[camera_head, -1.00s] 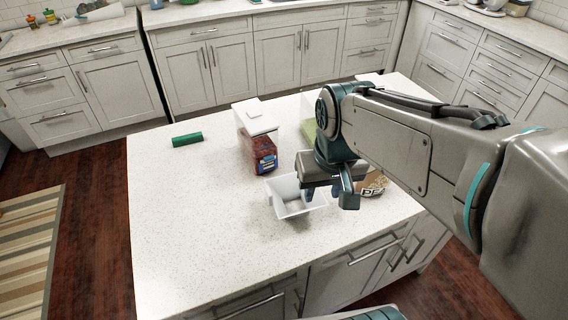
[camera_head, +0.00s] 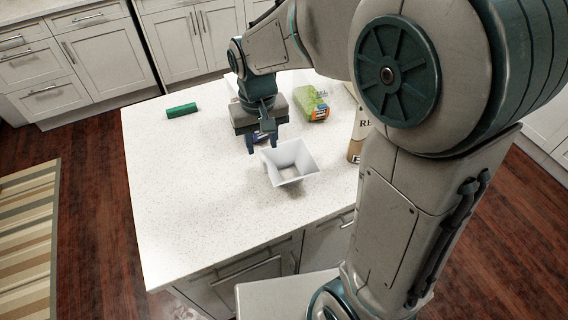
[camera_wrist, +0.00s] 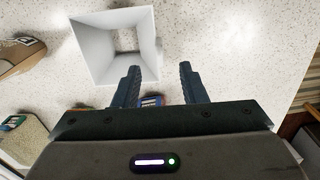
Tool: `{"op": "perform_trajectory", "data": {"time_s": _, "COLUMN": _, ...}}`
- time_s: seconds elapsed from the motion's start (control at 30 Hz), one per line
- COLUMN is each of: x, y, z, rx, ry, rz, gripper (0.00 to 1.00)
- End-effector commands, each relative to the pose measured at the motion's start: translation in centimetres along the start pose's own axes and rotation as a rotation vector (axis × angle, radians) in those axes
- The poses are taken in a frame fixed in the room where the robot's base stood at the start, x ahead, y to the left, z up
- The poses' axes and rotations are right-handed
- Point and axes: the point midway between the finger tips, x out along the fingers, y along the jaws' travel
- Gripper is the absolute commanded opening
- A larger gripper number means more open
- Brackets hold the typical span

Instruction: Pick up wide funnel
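The wide funnel is a white, square, flared piece (camera_head: 290,163) that lies on the island counter in the head view. In the wrist view the funnel (camera_wrist: 112,46) is at the upper left, with its square opening showing. My gripper (camera_head: 264,148) is just behind and left of the funnel in the head view, with its fingers pointing down. In the wrist view my gripper's two fingers (camera_wrist: 158,86) are apart with nothing between them at the tips. The nearer finger looks close to the funnel's rim; I cannot tell whether they touch.
A green cylinder (camera_head: 181,110) lies at the counter's left. A green-yellow package (camera_head: 312,104) stands behind the funnel, and a tan carton (camera_head: 358,135) stands to its right. A dark-labelled jar (camera_wrist: 152,101) is partly hidden by my gripper. The counter's front left (camera_head: 190,210) is clear.

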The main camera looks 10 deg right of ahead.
Motion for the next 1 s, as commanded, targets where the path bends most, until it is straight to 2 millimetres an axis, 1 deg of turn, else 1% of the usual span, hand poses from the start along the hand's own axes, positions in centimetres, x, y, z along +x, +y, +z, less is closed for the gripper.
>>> {"op": "perform_trajectory", "data": {"time_s": 0.03, "x": 0.8, "y": 0.0, "z": 0.0, "rx": 0.000, "ry": -0.003, "rz": 0.000, "gripper": 0.38}}
{"op": "perform_trajectory", "data": {"time_s": 0.1, "x": 1.6, "y": 0.0, "z": 0.0, "rx": 0.000, "ry": -0.002, "rz": 0.000, "gripper": 0.38}}
{"op": "perform_trajectory", "data": {"time_s": 0.27, "x": 2.5, "y": 0.0, "z": 0.0, "rx": 0.000, "ry": 0.000, "rz": 0.000, "gripper": 0.38}}
{"op": "perform_trajectory", "data": {"time_s": 0.33, "x": 3.1, "y": 0.1, "z": 0.0, "rx": 0.000, "ry": -0.002, "rz": 0.000, "gripper": 0.38}}
{"op": "perform_trajectory", "data": {"time_s": 0.6, "x": 6.7, "y": 0.1, "z": -0.2, "rx": -0.001, "ry": -0.002, "rz": 0.000, "gripper": 0.38}}
{"op": "perform_trajectory", "data": {"time_s": 0.73, "x": 7.5, "y": 0.1, "z": -0.2, "rx": -0.001, "ry": 0.001, "rz": 0.000, "gripper": 0.38}}
{"op": "perform_trajectory", "data": {"time_s": 0.93, "x": 7.5, "y": 0.2, "z": -0.2, "rx": 0.000, "ry": 0.002, "rz": 0.000, "gripper": 0.38}}
{"op": "perform_trajectory", "data": {"time_s": 0.97, "x": 7.5, "y": 0.2, "z": -0.2, "rx": 0.000, "ry": 0.002, "rz": 0.000, "gripper": 0.30}}
{"op": "perform_trajectory", "data": {"time_s": 1.0, "x": 7.5, "y": 0.2, "z": -0.2, "rx": 0.000, "ry": 0.002, "rz": 0.000, "gripper": 0.19}}
